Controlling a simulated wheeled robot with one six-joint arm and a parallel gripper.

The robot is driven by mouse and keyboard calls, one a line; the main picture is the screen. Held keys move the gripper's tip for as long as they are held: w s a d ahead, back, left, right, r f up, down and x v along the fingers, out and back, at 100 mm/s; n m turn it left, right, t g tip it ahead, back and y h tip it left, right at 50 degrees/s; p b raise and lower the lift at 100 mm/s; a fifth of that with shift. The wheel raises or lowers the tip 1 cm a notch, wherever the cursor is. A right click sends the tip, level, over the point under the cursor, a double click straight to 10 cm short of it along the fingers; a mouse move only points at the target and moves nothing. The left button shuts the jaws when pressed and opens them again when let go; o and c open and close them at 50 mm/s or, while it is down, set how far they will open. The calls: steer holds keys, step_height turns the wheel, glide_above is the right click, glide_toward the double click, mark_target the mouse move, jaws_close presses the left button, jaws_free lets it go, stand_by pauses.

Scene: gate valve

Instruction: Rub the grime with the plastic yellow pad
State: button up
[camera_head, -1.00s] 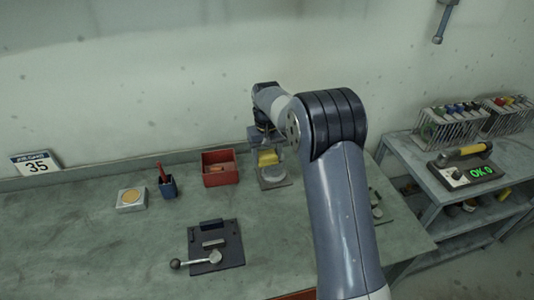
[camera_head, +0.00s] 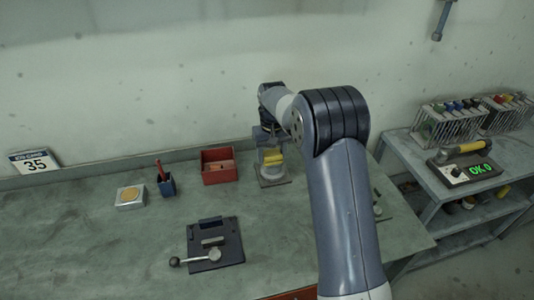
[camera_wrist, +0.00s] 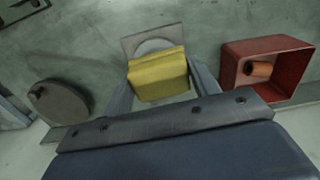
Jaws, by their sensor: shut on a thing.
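The yellow pad (camera_wrist: 158,76) is a block held between the two fingers of my gripper (camera_wrist: 161,88) in the wrist view. In the head view, the pad (camera_head: 273,157) is below my gripper (camera_head: 270,148), over a grey square plate (camera_head: 275,184) with a pale round part. The same plate shows behind the pad in the wrist view (camera_wrist: 132,44). I cannot tell whether the pad touches the plate. The pad hides part of the round surface. I cannot make out the grime clearly.
A red open box (camera_head: 220,178) stands just left of the plate, with an orange-brown roll (camera_wrist: 260,69) inside.

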steer(key=shift+d, duration=2.05)
steer(key=shift+s+a+f+p, duration=0.15)
steer(key=shift+a+p, duration=0.1)
steer(key=shift+a, duration=1.25)
steer(key=shift+s+a+f+p, duration=0.1)
steer(key=shift+a+p, duration=0.1)
steer(key=shift+a, duration=1.25)
step_height(320, 180, up, 6)
steer(key=p, duration=0.4)
steer(key=shift+r, duration=0.1)
steer(key=shift+r, duration=0.1)
steer(key=shift+r, duration=1.45)
